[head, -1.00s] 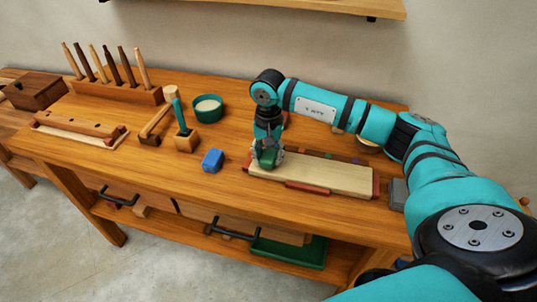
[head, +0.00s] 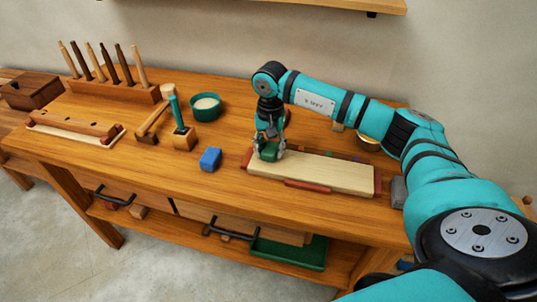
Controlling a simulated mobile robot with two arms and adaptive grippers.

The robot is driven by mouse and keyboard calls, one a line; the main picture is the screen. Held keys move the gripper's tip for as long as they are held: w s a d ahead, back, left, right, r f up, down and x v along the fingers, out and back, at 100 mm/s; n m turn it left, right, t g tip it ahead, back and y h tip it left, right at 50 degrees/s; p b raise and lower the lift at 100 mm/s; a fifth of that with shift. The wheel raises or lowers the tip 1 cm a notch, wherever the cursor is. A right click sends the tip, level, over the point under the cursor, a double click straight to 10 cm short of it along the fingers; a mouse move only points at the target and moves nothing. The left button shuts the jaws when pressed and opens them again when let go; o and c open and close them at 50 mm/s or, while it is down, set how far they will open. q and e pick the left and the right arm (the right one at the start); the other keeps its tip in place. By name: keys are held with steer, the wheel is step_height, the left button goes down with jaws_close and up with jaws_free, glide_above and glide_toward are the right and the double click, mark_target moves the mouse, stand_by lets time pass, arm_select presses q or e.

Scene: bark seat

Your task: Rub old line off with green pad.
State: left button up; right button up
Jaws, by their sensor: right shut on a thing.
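The green pad (head: 268,152) is in my right gripper (head: 268,148), at the left end of a pale wooden board (head: 325,174). The gripper points down and is shut on the pad. The pad seems to rest on the board's top; the contact is partly hidden by the fingers. No line can be made out on the board at this size. The board lies between red strips at its left end, front edge (head: 308,185) and right end. My left gripper is not in view.
A blue block (head: 210,158) sits left of the board, and a grey block (head: 398,192) at its right. Behind are a green bowl (head: 206,107), a mallet (head: 153,125), a small wooden block holding a teal-handled tool (head: 183,136) and a tool rack (head: 115,95). The bench front is mostly clear.

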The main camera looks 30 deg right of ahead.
steer(key=shift+w+d, duration=0.15)
steer(key=shift+s+a+f, duration=0.1)
steer(key=shift+s+a, duration=0.9)
steer(key=shift+a, duration=0.1)
steer(key=shift+w+d+f+b, duration=0.1)
steer(key=shift+w+d+b, duration=0.2)
steer(key=shift+d, duration=0.05)
steer(key=shift+w+d+b, duration=0.4)
steer(key=shift+w+d, duration=0.2)
steer(key=shift+d, duration=0.1)
steer(key=shift+s+a+p, duration=0.3)
steer(key=shift+s+a, duration=0.65)
steer(key=shift+a, duration=0.15)
steer(key=shift+r+p, duration=1.85)
steer(key=shift+r, duration=1.35)
